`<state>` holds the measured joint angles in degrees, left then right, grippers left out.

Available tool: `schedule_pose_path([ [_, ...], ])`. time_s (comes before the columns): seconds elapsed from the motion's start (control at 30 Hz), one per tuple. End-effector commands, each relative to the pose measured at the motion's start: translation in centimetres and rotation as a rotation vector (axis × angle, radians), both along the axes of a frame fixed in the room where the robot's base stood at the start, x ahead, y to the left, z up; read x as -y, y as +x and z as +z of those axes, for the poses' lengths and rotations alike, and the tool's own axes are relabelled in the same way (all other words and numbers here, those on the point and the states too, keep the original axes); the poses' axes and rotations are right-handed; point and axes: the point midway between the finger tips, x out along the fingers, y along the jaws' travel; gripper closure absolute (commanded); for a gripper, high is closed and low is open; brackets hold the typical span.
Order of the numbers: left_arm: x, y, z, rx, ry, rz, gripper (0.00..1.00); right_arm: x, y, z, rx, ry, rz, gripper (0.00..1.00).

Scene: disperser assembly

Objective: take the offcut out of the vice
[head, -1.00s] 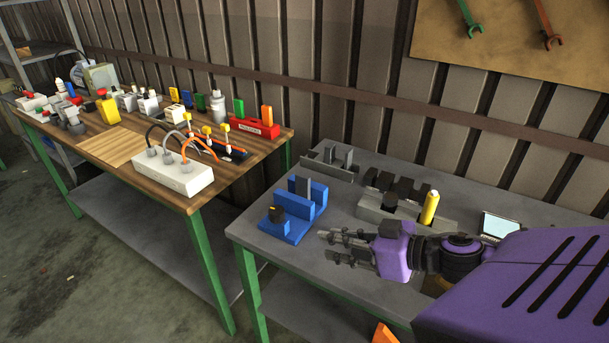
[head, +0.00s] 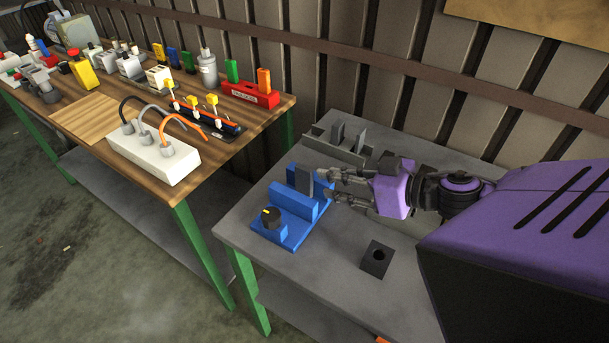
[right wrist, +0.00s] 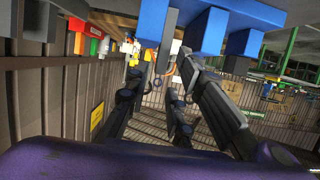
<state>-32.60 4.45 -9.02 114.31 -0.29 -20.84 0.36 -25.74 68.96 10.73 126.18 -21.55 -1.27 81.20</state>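The blue vice (head: 290,228) stands on the grey bench, with a black knob (head: 271,216) at its front. The offcut, a dark grey upright plate (head: 303,181), stands between its blue jaws. My right gripper (head: 318,184) is at the vice's right side, its fingers spread and pointing at the offcut. In the right wrist view the vice (right wrist: 200,28) appears upside down, and the offcut (right wrist: 166,42) shows near the gap between the fingertips (right wrist: 165,75). I cannot tell whether the fingers touch it. My left gripper is out of view.
A grey bracket-like fixture (head: 340,146) stands behind the vice. A dark block with a hole (head: 376,259) lies on the bench (head: 320,290) in front of my right arm. The wooden table (head: 250,118) at left holds a white socket block (head: 155,158) and several parts.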

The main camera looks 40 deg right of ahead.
Motion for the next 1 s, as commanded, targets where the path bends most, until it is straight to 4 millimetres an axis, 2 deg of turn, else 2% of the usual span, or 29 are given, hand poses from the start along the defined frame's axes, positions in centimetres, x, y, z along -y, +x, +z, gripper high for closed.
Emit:
schedule_pose_path([
  [0.23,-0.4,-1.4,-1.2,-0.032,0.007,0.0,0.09,-0.9,2.1,-0.9,0.0,-0.002,0.002,0.78],
  [0.6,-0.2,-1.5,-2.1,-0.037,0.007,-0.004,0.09,-2.7,5.7,-2.2,0.001,-0.003,0.001,0.78],
  [0.93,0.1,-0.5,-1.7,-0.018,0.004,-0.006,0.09,-2.8,6.2,-2.2,0.002,-0.002,0.0,0.78],
  [1.0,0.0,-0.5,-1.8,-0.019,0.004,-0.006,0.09,-2.8,6.1,-2.2,0.002,-0.002,0.0,0.86],
])
